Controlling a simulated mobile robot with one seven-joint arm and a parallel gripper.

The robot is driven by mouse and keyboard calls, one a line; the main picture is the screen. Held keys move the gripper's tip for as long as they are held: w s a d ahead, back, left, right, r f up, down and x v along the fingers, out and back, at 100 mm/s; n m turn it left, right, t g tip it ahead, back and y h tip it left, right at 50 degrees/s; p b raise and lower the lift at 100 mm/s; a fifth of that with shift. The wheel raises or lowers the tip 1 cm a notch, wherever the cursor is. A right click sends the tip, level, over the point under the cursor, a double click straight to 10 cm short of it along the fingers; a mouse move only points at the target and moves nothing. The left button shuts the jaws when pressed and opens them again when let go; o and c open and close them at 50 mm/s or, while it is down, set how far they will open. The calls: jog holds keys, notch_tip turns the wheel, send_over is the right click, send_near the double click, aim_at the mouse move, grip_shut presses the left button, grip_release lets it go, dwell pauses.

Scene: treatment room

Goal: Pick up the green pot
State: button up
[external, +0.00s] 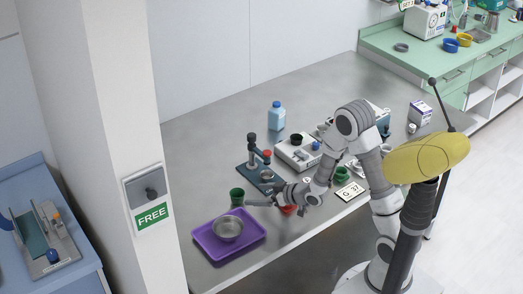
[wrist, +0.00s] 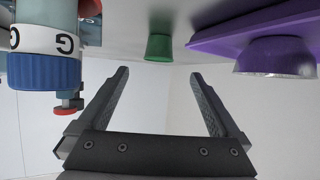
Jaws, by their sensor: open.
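A small green pot (external: 237,196) stands upright on the grey metal table (external: 203,140), just behind the purple tray (external: 200,238). A second green pot (external: 341,174) stands farther right, near the table's front edge. My gripper (external: 262,202) is low over the table, to the right of the first pot, with its fingers pointing towards it. In the wrist view, which looks upside down, my gripper (wrist: 160,76) is open and empty. A green pot (wrist: 158,47) shows beyond and between the fingertips, apart from them.
A metal bowl (external: 227,229) sits in the purple tray. A dark stand device (external: 259,178) is behind my gripper, and a blue bottle (external: 277,117) stands farther back. A blue-and-white labelled part (wrist: 45,58) is close on the left in the wrist view. The table's back left is clear.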

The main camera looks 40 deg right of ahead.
aim_at(232, 195)
jog(key=x, duration=0.4)
jog(key=shift+w+a+f, duration=0.1)
jog(key=shift+w+f, duration=0.05)
jog(key=shift+w, duration=0.15)
jog(key=shift+x, duration=2.65)
jog(key=shift+f, duration=0.1)
jog(key=c, duration=1.4)
